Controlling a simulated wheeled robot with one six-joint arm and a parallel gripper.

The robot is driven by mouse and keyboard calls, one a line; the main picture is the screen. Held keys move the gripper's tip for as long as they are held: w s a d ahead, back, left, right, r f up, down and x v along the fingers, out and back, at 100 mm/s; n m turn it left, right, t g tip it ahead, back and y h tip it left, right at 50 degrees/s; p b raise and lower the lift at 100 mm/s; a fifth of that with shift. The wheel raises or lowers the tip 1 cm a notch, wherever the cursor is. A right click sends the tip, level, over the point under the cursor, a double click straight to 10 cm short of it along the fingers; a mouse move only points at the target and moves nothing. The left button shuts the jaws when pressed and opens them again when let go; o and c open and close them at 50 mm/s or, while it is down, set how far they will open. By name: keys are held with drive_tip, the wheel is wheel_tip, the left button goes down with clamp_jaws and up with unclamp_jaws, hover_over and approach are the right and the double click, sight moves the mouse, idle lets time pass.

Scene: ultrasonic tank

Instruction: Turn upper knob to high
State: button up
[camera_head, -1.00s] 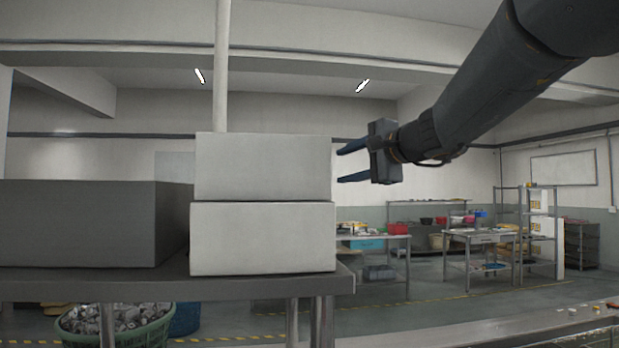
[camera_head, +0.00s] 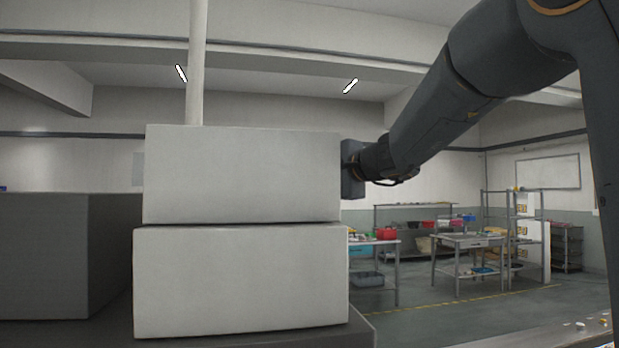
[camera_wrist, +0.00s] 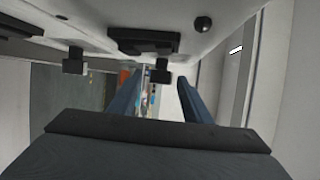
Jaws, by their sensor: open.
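Two stacked white boxes, an upper box (camera_head: 243,175) and a lower box (camera_head: 240,280), stand on a grey table. Only their plain sides show in the head view; no knob is visible there. My gripper's body shows at the upper box's right edge, its fingers hidden behind it. In the wrist view, my open gripper (camera_wrist: 160,84) has two blue fingers apart. A pale panel along the top carries a small round black knob (camera_wrist: 203,24), a wide black fitting (camera_wrist: 145,40) and black T-shaped parts. One T-shaped part (camera_wrist: 160,74) appears between the fingertips. Which is the upper knob, I cannot tell.
A dark grey box (camera_head: 40,255) stands left of the white boxes. The grey table's edge (camera_head: 360,335) shows at the lower right of the stack. Work tables and shelves stand far back on the right, with open floor before them.

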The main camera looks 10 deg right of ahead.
drive_tip(key=shift+p+x, duration=0.45)
drive_tip(key=shift+x, duration=0.95)
drive_tip(key=c, duration=1.1)
drive_tip(key=shift+o, duration=0.2)
